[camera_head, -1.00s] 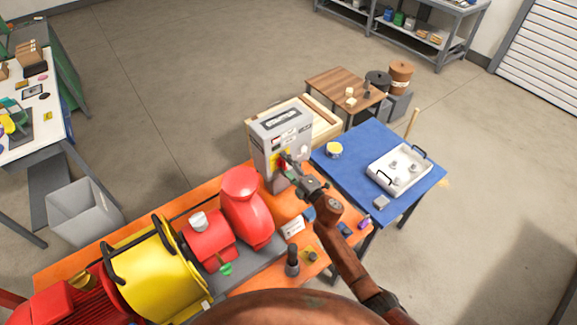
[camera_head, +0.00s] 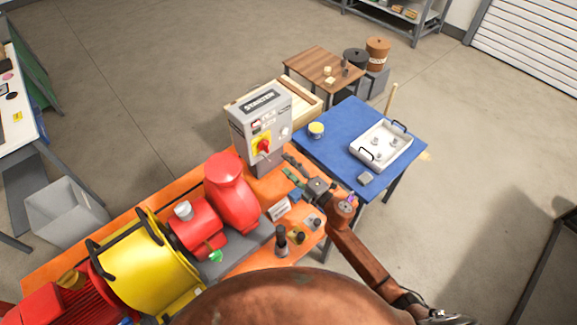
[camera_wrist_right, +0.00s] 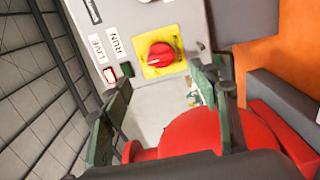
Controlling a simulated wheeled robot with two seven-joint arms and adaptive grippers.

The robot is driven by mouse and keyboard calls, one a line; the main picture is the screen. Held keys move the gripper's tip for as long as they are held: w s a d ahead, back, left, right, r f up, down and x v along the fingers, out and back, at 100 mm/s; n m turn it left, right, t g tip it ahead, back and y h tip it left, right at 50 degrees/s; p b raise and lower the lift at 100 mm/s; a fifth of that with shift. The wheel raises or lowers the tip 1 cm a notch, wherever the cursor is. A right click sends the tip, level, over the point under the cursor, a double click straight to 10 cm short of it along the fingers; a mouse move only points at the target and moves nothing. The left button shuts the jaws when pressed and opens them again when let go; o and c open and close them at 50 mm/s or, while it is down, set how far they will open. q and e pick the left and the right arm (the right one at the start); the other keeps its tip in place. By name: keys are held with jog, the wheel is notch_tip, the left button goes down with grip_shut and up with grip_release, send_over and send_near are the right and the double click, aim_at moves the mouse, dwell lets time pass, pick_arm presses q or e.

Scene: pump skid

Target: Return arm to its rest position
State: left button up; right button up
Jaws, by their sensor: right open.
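My right gripper (camera_head: 291,168) is open and empty, beside the lower right of the grey starter box (camera_head: 250,128) in the head view. Its arm reaches in from the bottom right. The box carries a red rotary knob (camera_head: 263,146) on a yellow plate. In the right wrist view, my two green-padded fingers (camera_wrist_right: 165,88) are spread wide with nothing between them. The red knob (camera_wrist_right: 160,55) and its yellow plate show beyond them, apart from the fingers. My left gripper is not in view.
The orange bench (camera_head: 60,262) bears a red pump (camera_head: 228,190), a yellow guard (camera_head: 150,262) and several small parts. A blue table (camera_head: 335,125) with a white tray (camera_head: 381,147) stands to the right. Open floor (camera_head: 480,150) lies beyond it.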

jog(key=shift+d, duration=0.1)
dwell(0.3)
jog(key=s+d+f+m+h, duration=0.2)
jog(key=s+d+m+h, duration=0.15)
jog(key=d+m, duration=0.35)
jog(key=s+d+f+m+g+h, duration=0.1)
jog(key=s+d+f+m+h, duration=0.15)
jog(key=d+m+h, duration=0.4)
jog(key=s+d+f+m+h, duration=0.2)
jog(key=s+d+m, duration=0.15)
jog(key=d, duration=0.65)
jog(key=s+d+f+m+g, duration=0.2)
jog(key=s+f+m+g, duration=0.1)
jog(key=s, duration=0.7)
jog(key=s+d+f+m+g, duration=0.1)
jog(key=s+f+m+g, duration=0.2)
jog(key=s, duration=0.7)
jog(key=s+d+f+m+g, duration=0.2)
jog(key=s+f+g, duration=0.15)
jog(key=s, duration=0.65)
notch_tip(320, 180, down, 34)
jog(key=s+a+g+y+b, duration=0.1)
jog(key=g+b, duration=0.1)
jog(key=b, duration=0.4)
jog(key=s+f+n+g+b, duration=0.1)
jog(key=s+f+b, duration=0.4)
jog(key=s+f, duration=1.5)
notch_tip(320, 180, down, 4)
jog(key=shift+r, duration=0.2)
